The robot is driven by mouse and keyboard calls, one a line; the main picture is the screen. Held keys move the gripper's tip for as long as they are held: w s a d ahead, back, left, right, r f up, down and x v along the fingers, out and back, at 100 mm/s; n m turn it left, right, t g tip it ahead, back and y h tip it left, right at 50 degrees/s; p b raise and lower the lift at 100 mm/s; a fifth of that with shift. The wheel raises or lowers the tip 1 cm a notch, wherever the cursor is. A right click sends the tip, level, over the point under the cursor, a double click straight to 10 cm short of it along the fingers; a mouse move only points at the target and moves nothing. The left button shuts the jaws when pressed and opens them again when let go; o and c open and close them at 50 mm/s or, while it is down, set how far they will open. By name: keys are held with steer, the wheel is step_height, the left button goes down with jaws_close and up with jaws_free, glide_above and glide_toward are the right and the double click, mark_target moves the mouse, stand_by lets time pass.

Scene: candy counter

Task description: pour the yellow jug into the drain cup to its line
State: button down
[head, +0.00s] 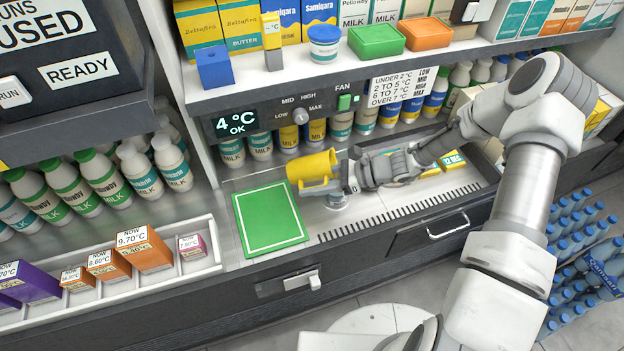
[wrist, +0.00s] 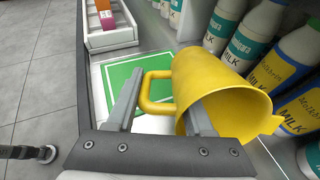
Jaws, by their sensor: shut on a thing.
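The yellow jug (head: 310,168) is held above the counter, tilted well over onto its side, in the head view. My gripper (head: 348,178) is at its right and is shut on it. In the wrist view the jug (wrist: 205,85) has its handle to the left and its wide mouth towards the lower right. One finger of my gripper (wrist: 165,103) is left of the handle; the other is at the mouth. The jug's contents cannot be seen.
A green mat (head: 270,218) with a white border lies left of the jug. A slotted drain strip (head: 400,208) runs along the counter's front. Milk bottles (head: 232,152) stand behind, under a shelf (head: 290,90). A price tray (head: 190,262) is at the left.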

steer(key=shift+f+h, duration=0.1)
steer(key=shift+h, duration=0.2)
steer(key=shift+a+r+h+p, duration=0.1)
steer(key=shift+r+h+p, duration=0.2)
steer(key=shift+p, duration=0.45)
steer(key=shift+f+h+p, duration=0.3)
steer(key=shift+h+p, duration=0.3)
steer(key=shift+h, duration=0.1)
steer(key=shift+f+h+p, duration=0.3)
steer(key=shift+h+p, duration=0.25)
steer(key=shift+h, duration=0.15)
steer(key=h+p, duration=0.1)
steer(key=f+h+p, duration=0.1)
steer(key=h+p, duration=0.1)
steer(key=shift+a+f, duration=0.25)
